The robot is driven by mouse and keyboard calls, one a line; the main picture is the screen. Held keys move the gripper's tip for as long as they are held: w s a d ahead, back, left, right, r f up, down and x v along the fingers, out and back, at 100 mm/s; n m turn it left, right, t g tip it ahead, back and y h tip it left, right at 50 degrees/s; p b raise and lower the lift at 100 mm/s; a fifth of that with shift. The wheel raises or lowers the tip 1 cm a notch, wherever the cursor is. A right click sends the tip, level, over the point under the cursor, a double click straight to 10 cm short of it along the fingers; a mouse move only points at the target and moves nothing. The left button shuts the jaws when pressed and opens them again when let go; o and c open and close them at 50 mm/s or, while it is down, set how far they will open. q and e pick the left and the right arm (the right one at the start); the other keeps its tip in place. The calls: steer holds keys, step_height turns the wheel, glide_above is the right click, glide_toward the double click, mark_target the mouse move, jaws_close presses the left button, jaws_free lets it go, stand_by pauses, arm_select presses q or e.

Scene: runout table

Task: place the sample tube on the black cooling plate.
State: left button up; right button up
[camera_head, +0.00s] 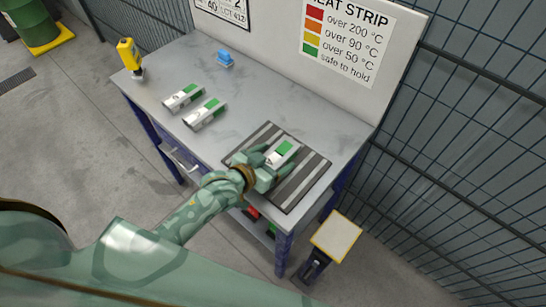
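The sample tube (283,151), a pale piece with a green patch, appears on the dark, grey-striped cooling plate (302,186), near its middle. My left gripper (279,154) reaches in from the lower left over the plate. Its fingers look spread on either side of the tube, and its palm hides the tube's near end. Whether the tube's underside rests flat on the plate is hidden. My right gripper is not in view.
Two similar white-and-green pieces (184,96) (205,113) lie on the grey table (165,62) left of the plate. A blue item (225,58) lies toward the back, and a yellow device (129,54) is at the left corner. A heat-strip sign (346,40) stands behind.

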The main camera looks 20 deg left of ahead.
arm_select(q)
steer(key=shift+s+r, duration=0.2)
steer(key=shift+r, duration=0.05)
steer(key=p+v, duration=0.3)
steer(key=v, duration=0.8)
steer(key=shift+s+a+r, duration=0.15)
steer(key=shift+s+a, duration=0.05)
steer(key=shift+s, duration=0.05)
